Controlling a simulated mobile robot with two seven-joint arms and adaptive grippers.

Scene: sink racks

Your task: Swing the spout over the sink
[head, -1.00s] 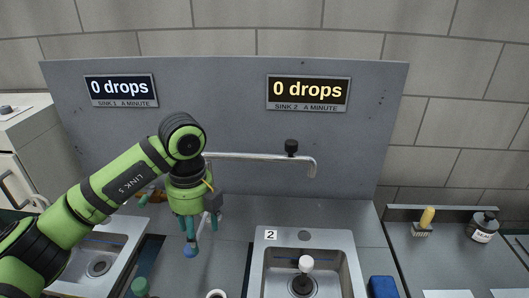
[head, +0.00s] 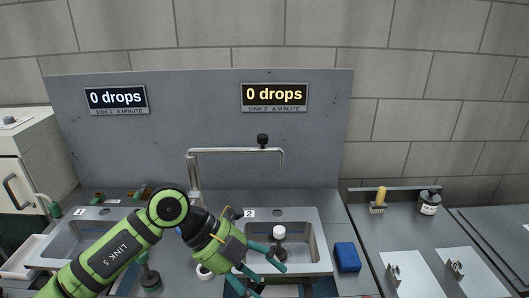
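The metal spout (head: 235,151) rises from a post behind the counter, left of sink 2, and runs right along the grey panel. Its downturned tip hangs, in the picture, above the back of sink 2 (head: 318,229); the exact depth is hard to tell. A black knob (head: 262,141) sits on top of the spout. Sink 1 (head: 58,246) is at the left, partly hidden by my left arm. My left gripper (head: 272,279) is low at the front of sink 2, below and in front of the spout, fingers apart and empty. My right gripper is not in view.
A white-topped plug or brush (head: 279,233) stands in sink 2. A blue sponge (head: 347,257) lies right of it. A yellow-handled brush (head: 380,198) and a dark bottle (head: 429,203) are at the back right. A green-based plunger-like item (head: 149,278) is by my arm.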

